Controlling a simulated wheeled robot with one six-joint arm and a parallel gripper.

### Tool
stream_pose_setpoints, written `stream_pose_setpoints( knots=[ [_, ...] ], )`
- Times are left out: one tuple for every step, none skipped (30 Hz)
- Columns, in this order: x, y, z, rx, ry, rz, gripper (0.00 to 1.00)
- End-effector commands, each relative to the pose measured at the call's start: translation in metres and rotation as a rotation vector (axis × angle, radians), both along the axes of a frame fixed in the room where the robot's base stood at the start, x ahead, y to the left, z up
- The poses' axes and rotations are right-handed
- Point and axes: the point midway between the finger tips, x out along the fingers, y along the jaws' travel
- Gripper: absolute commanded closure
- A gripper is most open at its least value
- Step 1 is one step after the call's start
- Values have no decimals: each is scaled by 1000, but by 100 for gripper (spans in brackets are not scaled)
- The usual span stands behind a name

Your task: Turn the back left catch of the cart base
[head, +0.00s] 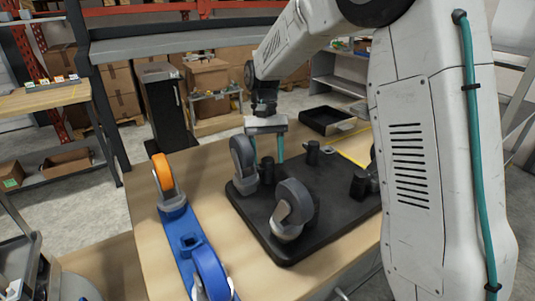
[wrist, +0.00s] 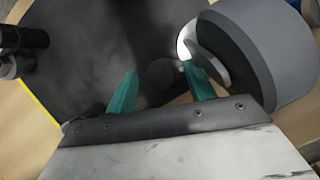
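The cart base (head: 325,215) is a black plate lying upside down on the wooden table, with grey caster wheels and black posts on it. The back left caster (head: 243,158) stands at its far left corner. It shows large at the right of the wrist view (wrist: 262,55), with a pale curved catch (wrist: 212,66) beside its wheel. My gripper (head: 266,150) points down just right of this caster. Its two teal fingers (wrist: 160,88) are apart with nothing held between them. The right finger overlaps the catch in the wrist view; I cannot tell whether they touch.
The front left caster (head: 292,208) stands nearer on the plate. A blue holder (head: 185,235) with an orange wheel (head: 162,175) and a blue wheel (head: 210,272) lies left of the base. Black posts (head: 313,153) rise right of my gripper. A black tray (head: 327,120) is behind.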

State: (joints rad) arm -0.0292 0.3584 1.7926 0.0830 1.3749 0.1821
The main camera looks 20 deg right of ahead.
Motion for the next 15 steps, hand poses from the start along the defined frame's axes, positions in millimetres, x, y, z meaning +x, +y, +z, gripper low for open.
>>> stream_pose_setpoints(
  knots=[
    [0, 0, 0, 0, 0, 0, 46],
    [0, 0, 0, 0, 0, 0, 46],
    [0, 0, 0, 0, 1, 0, 46],
    [0, 0, 0, 0, 1, 0, 46],
    [0, 0, 0, 0, 1, 0, 46],
    [0, 0, 0, 0, 1, -3, 46],
    [0, 0, 0, 0, 1, -9, 46],
    [0, 0, 0, -1, 1, -18, 46],
    [0, -1, 0, 0, 1, -37, 46],
    [0, -1, 0, 0, 1, -56, 46],
    [0, -1, 0, 0, 1, -83, 46],
    [-1, -1, 0, 0, 2, -126, 46],
    [-1, -2, 0, 1, 2, -165, 46],
    [-1, -2, 0, 1, 2, -209, 46],
    [-1, -3, 0, 1, 1, -274, 46]
  ],
)
